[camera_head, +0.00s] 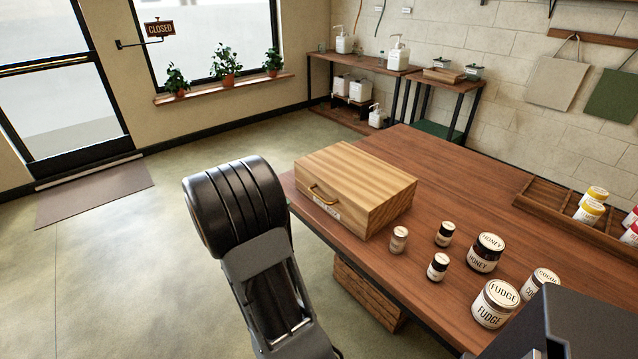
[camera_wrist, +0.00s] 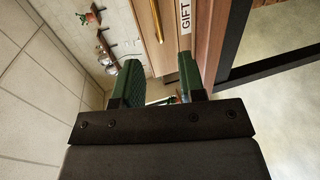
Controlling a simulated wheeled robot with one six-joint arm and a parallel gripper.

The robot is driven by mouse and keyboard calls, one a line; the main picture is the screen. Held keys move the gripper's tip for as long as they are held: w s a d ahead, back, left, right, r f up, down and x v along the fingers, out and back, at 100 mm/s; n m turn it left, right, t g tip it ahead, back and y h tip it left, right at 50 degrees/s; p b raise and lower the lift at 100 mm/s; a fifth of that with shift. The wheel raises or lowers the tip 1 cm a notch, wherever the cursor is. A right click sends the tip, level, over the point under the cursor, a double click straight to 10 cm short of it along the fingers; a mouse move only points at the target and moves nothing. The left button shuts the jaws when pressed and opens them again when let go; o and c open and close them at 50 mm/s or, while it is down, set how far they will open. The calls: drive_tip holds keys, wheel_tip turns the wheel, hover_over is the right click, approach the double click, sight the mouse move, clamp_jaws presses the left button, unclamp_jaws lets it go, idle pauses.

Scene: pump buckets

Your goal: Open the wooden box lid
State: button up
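The wooden box (camera_head: 360,190) sits on the left end of the brown table, its flat lid (camera_head: 352,168) closed. A brass handle (camera_head: 323,194) is on the front face, with a white label (camera_head: 327,208) below it. In the wrist view the box front (camera_wrist: 165,55) fills the upper middle, with the brass handle (camera_wrist: 156,18) and the label reading "GIFT" (camera_wrist: 186,14). My gripper (camera_wrist: 160,75) is open, its two green-padded fingers apart with nothing seen held. The handle lies beyond the fingertips, apart from them. In the head view my gripper is hidden behind my arm.
The table (camera_head: 440,180) bears several jars, including fudge (camera_head: 495,304) and honey (camera_head: 485,252), right of the box. A divided wooden tray (camera_head: 540,208) stands farther right. A wooden crate (camera_head: 368,295) is under the table. Open floor (camera_head: 130,260) lies to the left.

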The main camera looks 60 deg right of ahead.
sight(319, 196)
drive_tip(key=x, duration=1.4)
drive_tip(key=shift+w+r, duration=0.1)
drive_tip(key=shift+r, duration=0.15)
clamp_jaws()
drive_tip(key=shift+d, duration=0.15)
